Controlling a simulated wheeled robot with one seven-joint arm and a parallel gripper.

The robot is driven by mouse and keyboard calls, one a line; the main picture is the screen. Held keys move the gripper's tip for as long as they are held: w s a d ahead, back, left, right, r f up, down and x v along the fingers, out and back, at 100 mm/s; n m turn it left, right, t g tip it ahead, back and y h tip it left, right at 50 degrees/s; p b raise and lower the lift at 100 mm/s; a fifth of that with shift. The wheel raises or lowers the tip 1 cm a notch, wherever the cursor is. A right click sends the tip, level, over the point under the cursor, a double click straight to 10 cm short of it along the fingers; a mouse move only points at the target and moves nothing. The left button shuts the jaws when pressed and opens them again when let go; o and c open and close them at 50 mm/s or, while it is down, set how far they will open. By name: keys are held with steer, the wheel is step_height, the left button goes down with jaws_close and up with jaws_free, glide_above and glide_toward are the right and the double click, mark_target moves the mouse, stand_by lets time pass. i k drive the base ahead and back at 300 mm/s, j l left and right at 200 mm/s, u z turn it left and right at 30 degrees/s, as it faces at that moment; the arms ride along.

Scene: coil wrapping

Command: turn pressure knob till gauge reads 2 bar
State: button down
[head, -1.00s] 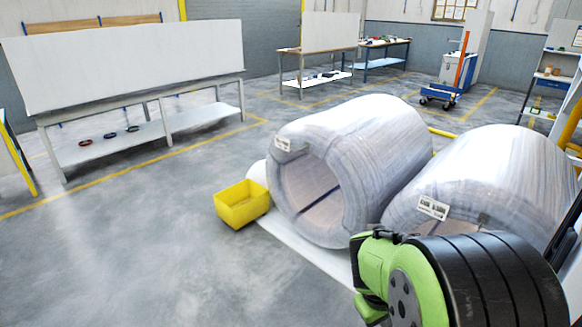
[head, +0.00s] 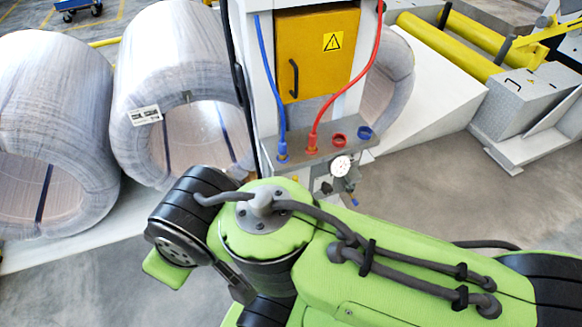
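The pressure gauge (head: 341,165) is a small round white dial on the front of a grey shelf panel, right of centre in the head view. Its needle and reading are too small to tell. Small fittings (head: 350,188), one with a blue part, hang just below and beside the gauge; I cannot tell which of them is the pressure knob. My green and black arm crosses the lower part of the view, in front of the panel. My gripper's fingers do not show, so its place relative to the knob cannot be told.
A white column holds a yellow cabinet (head: 316,52) with a warning sign. A blue hose (head: 271,82) and a red hose (head: 352,88) run down to the grey shelf (head: 368,147). Wrapped coils (head: 52,125) stand at left. Yellow rollers (head: 447,48) lie at upper right; the floor at right is clear.

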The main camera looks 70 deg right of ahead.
mark_target(326, 188)
steer(key=k+z, duration=0.1)
steer(key=z, duration=2.45)
